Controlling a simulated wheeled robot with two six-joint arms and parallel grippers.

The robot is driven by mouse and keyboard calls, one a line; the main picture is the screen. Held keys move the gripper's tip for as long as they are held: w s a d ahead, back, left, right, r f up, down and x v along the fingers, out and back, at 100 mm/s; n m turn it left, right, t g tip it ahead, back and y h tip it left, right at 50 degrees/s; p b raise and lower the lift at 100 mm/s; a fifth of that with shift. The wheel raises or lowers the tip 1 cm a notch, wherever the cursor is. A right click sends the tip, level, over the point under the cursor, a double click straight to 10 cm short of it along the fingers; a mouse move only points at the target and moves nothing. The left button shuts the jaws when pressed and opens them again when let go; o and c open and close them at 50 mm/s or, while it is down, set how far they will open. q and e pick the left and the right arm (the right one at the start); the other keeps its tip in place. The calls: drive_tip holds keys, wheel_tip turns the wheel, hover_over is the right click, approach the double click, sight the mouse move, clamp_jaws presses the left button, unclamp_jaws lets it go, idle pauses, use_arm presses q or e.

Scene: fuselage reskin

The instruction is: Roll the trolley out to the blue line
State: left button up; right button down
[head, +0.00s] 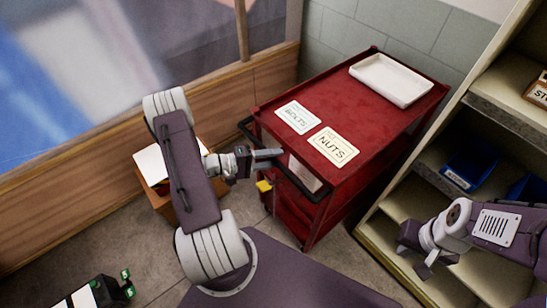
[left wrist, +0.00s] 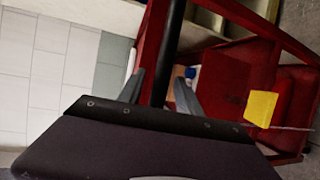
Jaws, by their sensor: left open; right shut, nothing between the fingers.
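The red trolley (head: 375,110) stands against the back wall, with a black push handle (head: 318,194) along its near left end. My left gripper (head: 278,154) is open at this handle. In the left wrist view the black handle bar (left wrist: 171,50) runs up between the two grey fingers (left wrist: 160,90), which are apart and not closed on it. A yellow tag (head: 264,186) hangs by the handle and also shows in the left wrist view (left wrist: 260,107). My right gripper (head: 424,264) is shut and empty, in front of the shelves at right. No blue line is visible.
The trolley top carries a white tray (head: 391,80) and cards reading BOLTS (head: 298,117) and NUTS (head: 333,146). Shelves (head: 400,205) with blue bins (head: 469,170) stand close on its right. A wooden box (head: 160,198) stands left. Some grey floor (head: 285,225) is bare.

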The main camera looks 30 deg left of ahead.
use_arm(q)
drive_tip(key=shift+w+f, duration=0.1)
drive_tip(key=shift+w, duration=0.05)
drive_tip(key=shift+c, duration=0.5)
clamp_jaws()
drive_tip(key=shift+d, duration=0.1)
idle(0.8)
